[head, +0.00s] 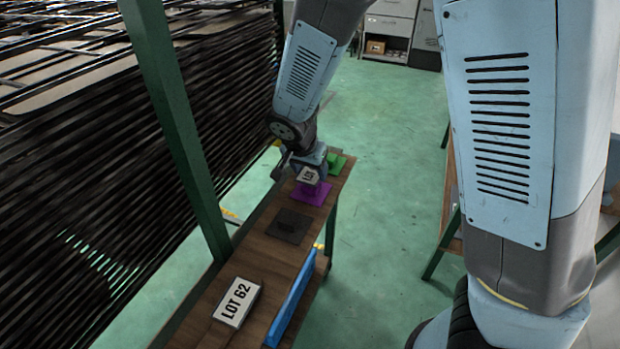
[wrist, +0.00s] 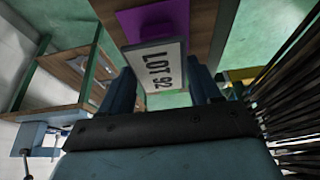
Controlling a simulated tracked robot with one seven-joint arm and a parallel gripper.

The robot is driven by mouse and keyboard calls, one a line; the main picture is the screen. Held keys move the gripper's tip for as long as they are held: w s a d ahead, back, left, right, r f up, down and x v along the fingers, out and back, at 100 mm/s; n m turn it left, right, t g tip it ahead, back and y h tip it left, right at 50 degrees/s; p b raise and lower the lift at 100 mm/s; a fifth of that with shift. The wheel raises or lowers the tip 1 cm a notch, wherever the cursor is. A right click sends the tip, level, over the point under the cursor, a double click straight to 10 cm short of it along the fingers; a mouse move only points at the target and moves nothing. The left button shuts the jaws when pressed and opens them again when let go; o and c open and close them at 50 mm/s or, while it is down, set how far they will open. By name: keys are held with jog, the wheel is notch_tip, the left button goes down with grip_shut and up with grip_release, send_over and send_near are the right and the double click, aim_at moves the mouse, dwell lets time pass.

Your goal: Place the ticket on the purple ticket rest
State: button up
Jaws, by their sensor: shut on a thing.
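The ticket (head: 308,176), a small white plate with a dark border, is in my gripper (head: 311,164) just above the purple ticket rest (head: 311,196). In the wrist view the ticket reads LOT 92 (wrist: 160,68) and sits between the two blue fingers of my gripper (wrist: 158,84), which are shut on it. The purple rest (wrist: 150,22) shows beyond the ticket's top edge there, partly hidden by it. I cannot tell whether the ticket touches the rest.
On the wooden bench (head: 268,262), a black rest (head: 290,226) lies nearer and a green rest (head: 338,161) lies farther. A green post (head: 178,120) and dark racks stand left.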

aim_at(309, 175)
jog(key=shift+w+f, duration=0.2)
jog(key=shift+f, duration=1.55)
jog(key=o, duration=1)
jog(key=shift+f, duration=0.1)
